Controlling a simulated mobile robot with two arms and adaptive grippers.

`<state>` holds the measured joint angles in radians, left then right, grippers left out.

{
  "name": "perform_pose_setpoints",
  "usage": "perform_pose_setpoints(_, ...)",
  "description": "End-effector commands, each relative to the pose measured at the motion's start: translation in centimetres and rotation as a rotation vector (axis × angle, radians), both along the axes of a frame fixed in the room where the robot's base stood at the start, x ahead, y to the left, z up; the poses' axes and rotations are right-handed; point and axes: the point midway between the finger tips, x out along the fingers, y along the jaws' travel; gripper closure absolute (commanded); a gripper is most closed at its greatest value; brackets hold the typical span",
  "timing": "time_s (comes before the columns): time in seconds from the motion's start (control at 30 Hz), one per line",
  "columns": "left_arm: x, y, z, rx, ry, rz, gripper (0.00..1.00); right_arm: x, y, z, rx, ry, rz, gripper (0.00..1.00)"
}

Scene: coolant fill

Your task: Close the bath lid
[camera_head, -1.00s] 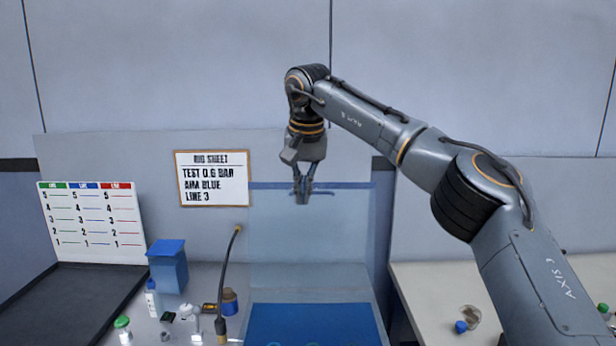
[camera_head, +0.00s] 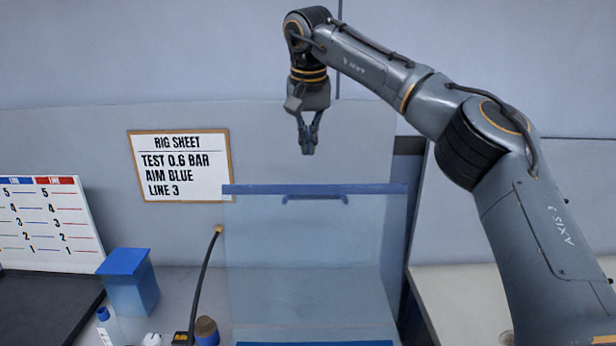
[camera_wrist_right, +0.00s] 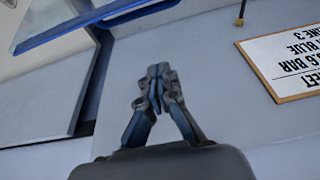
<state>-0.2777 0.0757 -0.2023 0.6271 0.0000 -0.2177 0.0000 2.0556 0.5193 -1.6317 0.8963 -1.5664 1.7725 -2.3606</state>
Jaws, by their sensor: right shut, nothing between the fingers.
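The bath lid (camera_head: 305,235) is a clear, bluish panel standing upright, open, with a blue top edge and a blue handle (camera_head: 314,198) just below it. The blue bath (camera_head: 315,343) barely shows at the bottom of the head view. My right gripper (camera_head: 308,150) points down above the lid's top edge, apart from it, shut and empty. In the right wrist view its closed fingertips (camera_wrist_right: 158,72) show against the grey wall, with the lid's blue edge (camera_wrist_right: 95,22) at upper left. My left gripper is not in view.
A rig sheet (camera_head: 180,165) hangs on the wall left of the lid. A black hose (camera_head: 205,280), a blue box (camera_head: 130,280), a small bottle (camera_head: 108,325) and a chart board (camera_head: 45,222) stand left of the bath. A pale bench (camera_head: 460,300) lies right.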

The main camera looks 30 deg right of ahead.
Motion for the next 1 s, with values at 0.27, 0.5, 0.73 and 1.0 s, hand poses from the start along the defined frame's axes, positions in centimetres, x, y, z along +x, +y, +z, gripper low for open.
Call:
perform_pose_setpoints(0.27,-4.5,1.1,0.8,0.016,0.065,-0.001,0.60,1.2,-0.8,-4.9,0.000,0.006,-0.003,1.00)
perform_pose_setpoints(0.5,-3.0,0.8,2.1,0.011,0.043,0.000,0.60,2.0,-1.0,-8.9,0.001,0.001,0.001,1.00)
perform_pose_setpoints(0.73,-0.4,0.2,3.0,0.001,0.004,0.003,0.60,-0.2,0.0,-8.7,0.001,0.001,-0.001,1.00)
perform_pose_setpoints(1.0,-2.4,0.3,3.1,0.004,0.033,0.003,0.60,-1.3,0.4,-8.8,0.002,0.001,-0.003,1.00)
